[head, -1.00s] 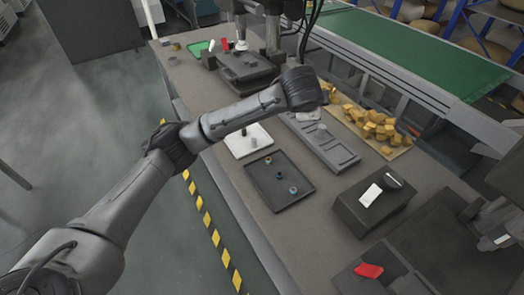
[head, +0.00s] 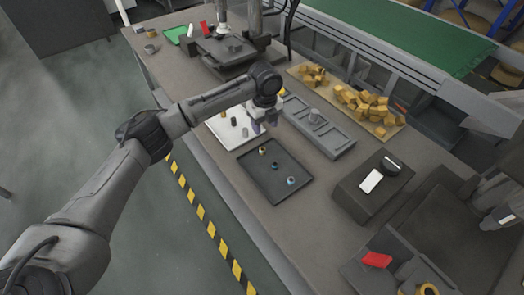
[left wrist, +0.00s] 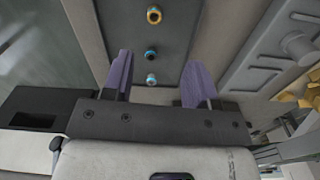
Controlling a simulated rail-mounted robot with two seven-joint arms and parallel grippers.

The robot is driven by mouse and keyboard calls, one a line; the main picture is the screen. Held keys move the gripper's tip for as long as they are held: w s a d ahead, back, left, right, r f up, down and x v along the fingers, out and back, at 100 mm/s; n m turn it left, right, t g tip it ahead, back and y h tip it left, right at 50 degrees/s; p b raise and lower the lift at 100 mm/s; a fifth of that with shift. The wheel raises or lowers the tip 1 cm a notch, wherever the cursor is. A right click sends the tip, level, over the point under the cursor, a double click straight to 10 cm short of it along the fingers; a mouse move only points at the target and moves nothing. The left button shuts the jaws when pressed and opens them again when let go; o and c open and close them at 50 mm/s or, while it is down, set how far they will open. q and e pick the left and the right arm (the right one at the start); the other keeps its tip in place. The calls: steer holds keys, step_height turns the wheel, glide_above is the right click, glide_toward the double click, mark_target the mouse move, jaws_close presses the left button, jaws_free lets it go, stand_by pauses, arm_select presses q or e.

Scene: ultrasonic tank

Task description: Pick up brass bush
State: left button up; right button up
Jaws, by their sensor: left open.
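The brass bush (head: 262,150) is a small brass-coloured ring with a dark centre, on the dark tray (head: 255,178). It is the far-left part in a row of three in the head view. In the left wrist view the brass bush (left wrist: 154,15) is at the top. A dark blue part (head: 275,165) and a lighter blue-grey part (head: 291,181) share the tray. My left gripper (head: 264,123) points down near the tray's far edge, empty. Its purple fingers (left wrist: 158,75) are spread apart in the left wrist view. I do not see my right gripper.
A white tray (head: 221,134) with small parts lies beside the gripper. A grey slotted fixture (head: 330,142) with a knob, wooden-looking blocks (head: 370,105) on a board and a black box (head: 352,200) stand to the right. A red piece (head: 376,260) is at lower right.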

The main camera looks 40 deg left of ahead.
arm_select(q)
glide_above(262, 149)
steer(key=f, duration=0.3)
steer(key=f+b, duration=0.1)
steer(key=shift+w+d+f, duration=0.2)
steer(key=shift+w+f, duration=0.15)
steer(key=shift+f, duration=0.7)
steer(key=shift+s+a+f+b, duration=0.15)
steer(key=shift+f+b, duration=0.4)
steer(key=shift+f, duration=0.6)
steer(key=shift+s+a+f+b, duration=0.15)
steer(key=shift+f+b, duration=0.35)
steer(key=shift+f, duration=0.65)
steer(key=shift+d+f, duration=0.1)
steer(key=shift+f, duration=0.25)
steer(key=c, duration=0.9)
jaws_close()
steer(key=shift+r, duration=0.15)
